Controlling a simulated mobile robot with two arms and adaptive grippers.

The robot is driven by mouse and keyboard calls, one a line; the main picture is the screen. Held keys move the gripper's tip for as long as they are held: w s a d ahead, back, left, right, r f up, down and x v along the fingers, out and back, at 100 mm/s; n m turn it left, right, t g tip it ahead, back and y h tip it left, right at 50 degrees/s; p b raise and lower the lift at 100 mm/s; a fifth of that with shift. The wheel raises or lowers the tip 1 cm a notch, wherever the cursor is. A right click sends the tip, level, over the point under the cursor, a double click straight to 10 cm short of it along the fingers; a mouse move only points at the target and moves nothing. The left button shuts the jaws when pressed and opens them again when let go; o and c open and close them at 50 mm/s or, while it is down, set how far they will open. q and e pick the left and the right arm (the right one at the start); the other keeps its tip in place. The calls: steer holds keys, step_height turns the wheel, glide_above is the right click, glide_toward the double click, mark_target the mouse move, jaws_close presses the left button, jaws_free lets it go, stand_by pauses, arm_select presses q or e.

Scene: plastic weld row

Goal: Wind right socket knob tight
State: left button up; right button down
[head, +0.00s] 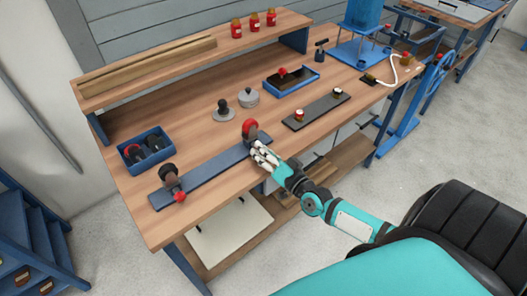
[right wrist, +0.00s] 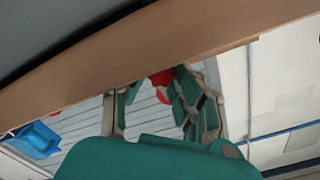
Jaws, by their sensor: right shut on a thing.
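A long blue-grey bar (head: 212,172) lies along the front edge of the bench. The left socket (head: 169,173) stands at its near left end, with a red knob (head: 180,196) at the front. At its right end stands the right socket, where a rounded red part (head: 249,127) shows above my fingers. My right gripper (head: 261,151) is shut on the right socket knob, largely hidden by the fingers. In the right wrist view a bit of red (right wrist: 161,78) shows between the fingers of my right gripper (right wrist: 155,100). My left gripper is out of view.
Behind the bar are a blue bin (head: 146,149) of dark parts, two round weights (head: 249,96), a blue tray (head: 291,80) and a dark plate (head: 316,110) with small fittings. A raised shelf (head: 185,58) holds red jars (head: 254,21).

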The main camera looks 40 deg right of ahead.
steer(key=c, duration=1)
jaws_free()
steer(key=shift+c, duration=0.2)
steer(key=shift+n, duration=0.3)
